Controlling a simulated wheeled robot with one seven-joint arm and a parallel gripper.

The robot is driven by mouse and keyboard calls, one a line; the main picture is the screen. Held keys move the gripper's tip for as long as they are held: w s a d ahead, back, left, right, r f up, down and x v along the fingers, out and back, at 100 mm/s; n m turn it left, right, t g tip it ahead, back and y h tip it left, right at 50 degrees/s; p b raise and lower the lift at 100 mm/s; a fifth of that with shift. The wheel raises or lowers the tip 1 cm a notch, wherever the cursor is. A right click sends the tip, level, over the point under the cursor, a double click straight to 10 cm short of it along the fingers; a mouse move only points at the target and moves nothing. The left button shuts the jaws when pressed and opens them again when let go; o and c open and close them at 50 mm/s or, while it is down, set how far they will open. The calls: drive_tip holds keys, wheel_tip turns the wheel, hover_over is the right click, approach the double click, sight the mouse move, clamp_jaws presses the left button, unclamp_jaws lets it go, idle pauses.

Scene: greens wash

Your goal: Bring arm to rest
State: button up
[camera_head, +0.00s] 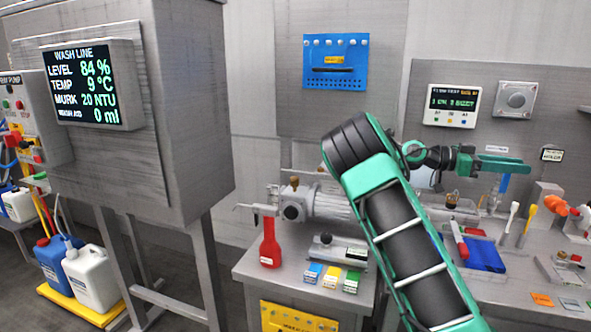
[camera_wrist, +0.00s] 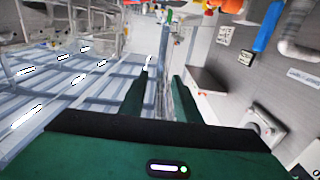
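My arm is green and black and rises from the lower right of the head view, bends at the top, and reaches right. My gripper (camera_head: 526,164) is at its end, above the right-hand bench, with its green fingers pointing right. In the wrist view my gripper (camera_wrist: 161,77) shows two dark green fingers with a gap between them. Nothing is held in that gap, so it is open and empty. The fingers appear clear of the bench and wall.
The wash line display (camera_head: 92,85) stands at left. A red bottle (camera_head: 270,246) stands on the middle bench, with small coloured boxes (camera_head: 331,277) nearby. A blue tray (camera_head: 484,254) lies on the right bench below my arm.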

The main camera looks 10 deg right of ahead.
drive_tip(key=s+f+n+t+y, duration=0.5)
drive_tip(key=s+f+y, duration=0.4)
drive_tip(key=s+f, duration=0.55)
drive_tip(key=s+a+f+n+t+y, duration=0.1)
drive_tip(key=s+a+n, duration=0.3)
drive_tip(key=a, duration=0.5)
drive_tip(key=s+a+f+n+t+y, duration=0.1)
drive_tip(key=s+a+f+n+y, duration=0.1)
drive_tip(key=a, duration=0.7)
drive_tip(key=s+a+f+n+t+y, duration=0.1)
drive_tip(key=s+a+n+y, duration=0.3)
drive_tip(key=a, duration=0.5)
drive_tip(key=s+n+t, duration=0.1)
drive_tip(key=s+n, duration=0.1)
drive_tip(key=s, duration=0.1)
drive_tip(key=shift+s+a+f+n, duration=0.15)
drive_tip(key=shift+s+n, duration=0.05)
drive_tip(key=shift+n, duration=0.1)
